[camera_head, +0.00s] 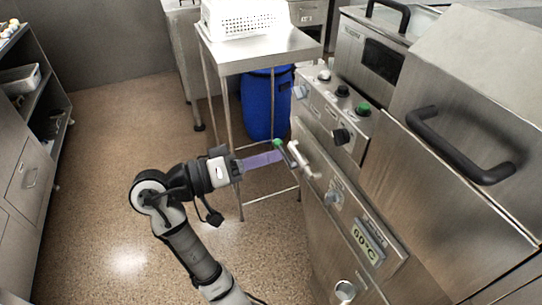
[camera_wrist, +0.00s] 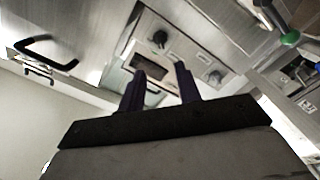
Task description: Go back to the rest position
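My gripper (camera_head: 279,156) reaches right from my arm, its purple fingers in front of the steel machine's control panel (camera_head: 335,195). In the wrist view my gripper (camera_wrist: 160,72) shows two dark purple fingers spread apart with nothing between them. Behind them is a steel panel (camera_wrist: 205,48) with dark knobs. A small pale lever (camera_head: 303,160) and a green part show close to the fingertips in the head view. I cannot tell whether the fingers touch them.
A steel table (camera_head: 262,52) holds a white perforated basket (camera_head: 240,18), with a blue barrel (camera_head: 266,105) beneath. The machine's black handle (camera_head: 455,150) sticks out at right. A shelf unit (camera_head: 30,160) stands at left. The floor (camera_head: 105,190) between is clear.

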